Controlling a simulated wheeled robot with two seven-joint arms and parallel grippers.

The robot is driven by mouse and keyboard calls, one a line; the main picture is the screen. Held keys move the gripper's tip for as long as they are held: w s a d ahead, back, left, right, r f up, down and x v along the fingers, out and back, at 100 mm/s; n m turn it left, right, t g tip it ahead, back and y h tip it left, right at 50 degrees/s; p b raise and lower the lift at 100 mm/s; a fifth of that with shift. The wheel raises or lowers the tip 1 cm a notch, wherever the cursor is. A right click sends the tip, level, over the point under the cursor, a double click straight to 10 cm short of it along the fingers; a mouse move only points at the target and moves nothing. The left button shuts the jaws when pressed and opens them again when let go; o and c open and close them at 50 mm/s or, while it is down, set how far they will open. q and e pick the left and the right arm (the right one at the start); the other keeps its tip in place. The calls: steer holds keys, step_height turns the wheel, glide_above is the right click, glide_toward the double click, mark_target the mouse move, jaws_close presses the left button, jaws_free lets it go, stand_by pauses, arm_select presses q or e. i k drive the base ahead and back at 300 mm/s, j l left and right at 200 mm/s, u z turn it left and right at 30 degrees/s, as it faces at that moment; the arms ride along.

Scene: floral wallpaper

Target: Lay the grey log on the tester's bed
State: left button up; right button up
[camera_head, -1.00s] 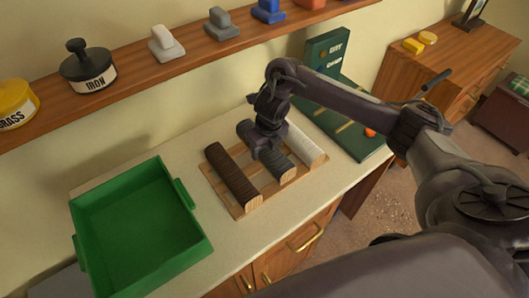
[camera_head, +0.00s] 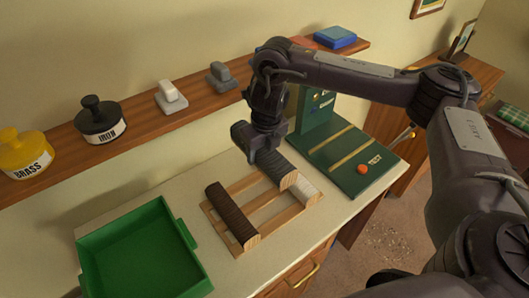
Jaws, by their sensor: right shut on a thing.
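The grey log (camera_head: 279,167) is held in my right gripper (camera_head: 265,150), raised above the wooden rack (camera_head: 263,203). It partly covers the white log (camera_head: 306,190), which lies at the rack's right side. A dark brown log (camera_head: 231,214) lies in the rack's left side. The green tester (camera_head: 330,150) stands to the right of the rack. My left gripper is not in view.
A green tray (camera_head: 140,250) sits on the counter at the left, empty. A wall shelf (camera_head: 140,118) above the counter carries the brass weight (camera_head: 22,153), the iron weight (camera_head: 100,120) and several small blocks. A wooden cabinet (camera_head: 470,75) stands at the right.

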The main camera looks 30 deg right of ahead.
mark_target(342, 147)
steer(key=l+u, duration=0.2)
steer(key=l, duration=1.05)
steer(key=l+u, duration=0.15)
steer(key=l, duration=1.1)
